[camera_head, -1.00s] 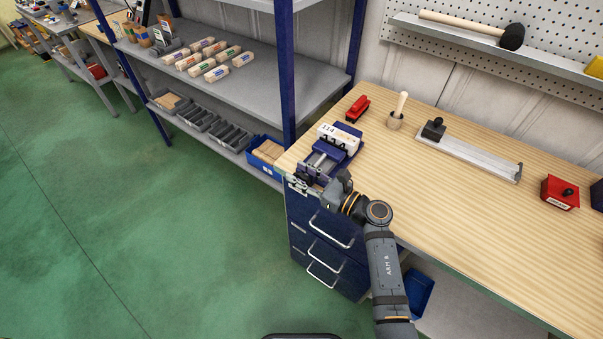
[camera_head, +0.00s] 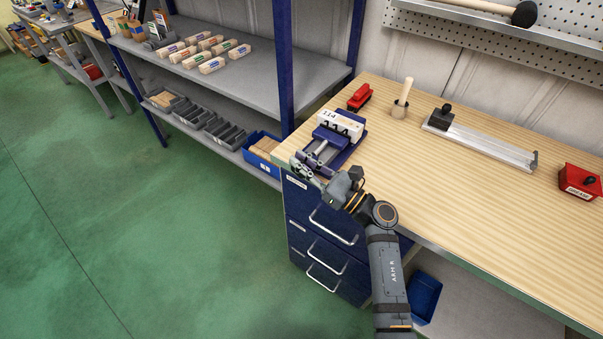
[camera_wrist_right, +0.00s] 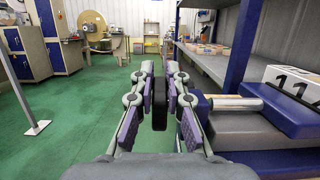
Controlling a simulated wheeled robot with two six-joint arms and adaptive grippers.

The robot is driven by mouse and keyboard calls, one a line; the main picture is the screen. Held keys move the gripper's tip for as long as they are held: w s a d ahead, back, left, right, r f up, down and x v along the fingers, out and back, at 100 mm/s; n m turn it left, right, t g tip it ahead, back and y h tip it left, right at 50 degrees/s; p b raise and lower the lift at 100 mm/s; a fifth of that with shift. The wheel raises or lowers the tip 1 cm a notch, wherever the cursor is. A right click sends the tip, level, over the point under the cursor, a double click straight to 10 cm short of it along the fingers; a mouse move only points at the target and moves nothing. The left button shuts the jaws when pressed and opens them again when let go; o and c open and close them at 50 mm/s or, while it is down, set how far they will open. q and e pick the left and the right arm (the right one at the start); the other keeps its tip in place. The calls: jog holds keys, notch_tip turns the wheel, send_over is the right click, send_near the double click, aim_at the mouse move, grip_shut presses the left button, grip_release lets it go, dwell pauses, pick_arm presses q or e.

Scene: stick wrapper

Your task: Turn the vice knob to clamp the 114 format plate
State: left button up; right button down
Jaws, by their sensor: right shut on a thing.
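The blue vice (camera_head: 332,148) sits at the left front corner of the wooden bench, with the white 114 format plate (camera_head: 341,122) at its back part. The plate's edge also shows at the right of the right wrist view (camera_wrist_right: 292,78). My right gripper (camera_head: 304,171) is at the front end of the vice. In the right wrist view, its two purple-padded fingers are shut on the dark vice knob (camera_wrist_right: 160,103), seen edge-on. The vice's metal rod (camera_wrist_right: 235,101) shows right of the fingers. How far the knob is turned cannot be told. My left gripper is out of view.
A red tool (camera_head: 360,96), a wooden-handled tool in a holder (camera_head: 400,108) and a long metal rail (camera_head: 485,147) stand on the bench. A blue drawer cabinet (camera_head: 325,238) is below. Shelves (camera_head: 240,80) stand to the left. The green floor is clear.

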dwell(0.3)
jog(key=c, duration=1.3)
grip_release()
jog(key=shift+c, duration=0.2)
jog(key=v, duration=0.7)
jog(key=shift+s+d+f, duration=0.2)
jog(key=shift+d, duration=0.05)
